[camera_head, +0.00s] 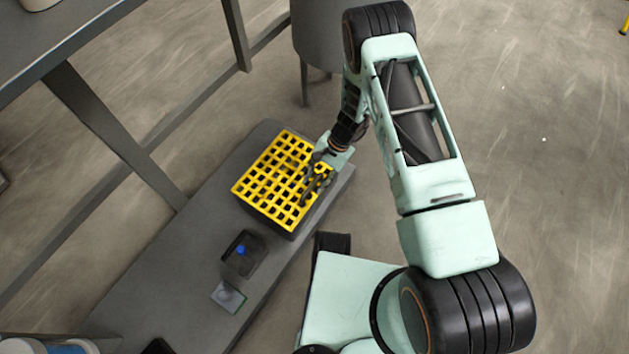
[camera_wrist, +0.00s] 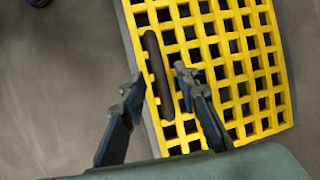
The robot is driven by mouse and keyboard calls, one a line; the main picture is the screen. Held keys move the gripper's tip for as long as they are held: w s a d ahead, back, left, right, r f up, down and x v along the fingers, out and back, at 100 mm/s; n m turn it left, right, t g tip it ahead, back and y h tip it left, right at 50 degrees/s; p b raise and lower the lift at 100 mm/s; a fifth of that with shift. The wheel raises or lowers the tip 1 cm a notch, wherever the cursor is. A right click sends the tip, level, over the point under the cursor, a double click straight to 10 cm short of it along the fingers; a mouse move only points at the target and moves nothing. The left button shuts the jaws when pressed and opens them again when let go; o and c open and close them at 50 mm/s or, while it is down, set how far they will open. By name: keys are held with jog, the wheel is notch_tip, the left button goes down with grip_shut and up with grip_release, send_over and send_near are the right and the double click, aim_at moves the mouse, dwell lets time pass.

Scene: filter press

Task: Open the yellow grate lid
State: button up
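The yellow grate lid (camera_head: 275,172) lies flat and shut on top of a dark box (camera_head: 262,218). In the wrist view the grate (camera_wrist: 238,80) fills the right half, and a dark bar-shaped handle (camera_wrist: 157,72) runs along its left side. My gripper (camera_head: 318,185) is over the right edge of the lid in the head view. In the wrist view my gripper (camera_wrist: 158,76) is open, with one finger on each side of the handle in the picture. I cannot tell how far the fingertips are above the grate, and I see no contact.
The box stands on a grey bench (camera_head: 175,262). A dark tray with a blue knob (camera_head: 241,251) and a small clear item (camera_head: 229,297) sit nearer on the bench. Grey metal frame beams (camera_head: 110,130) rise to the left. A grey drum-like vessel (camera_head: 318,35) stands behind.

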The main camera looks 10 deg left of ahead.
jog(key=shift+c, duration=0.7)
grip_shut()
jog(key=shift+r, duration=0.15)
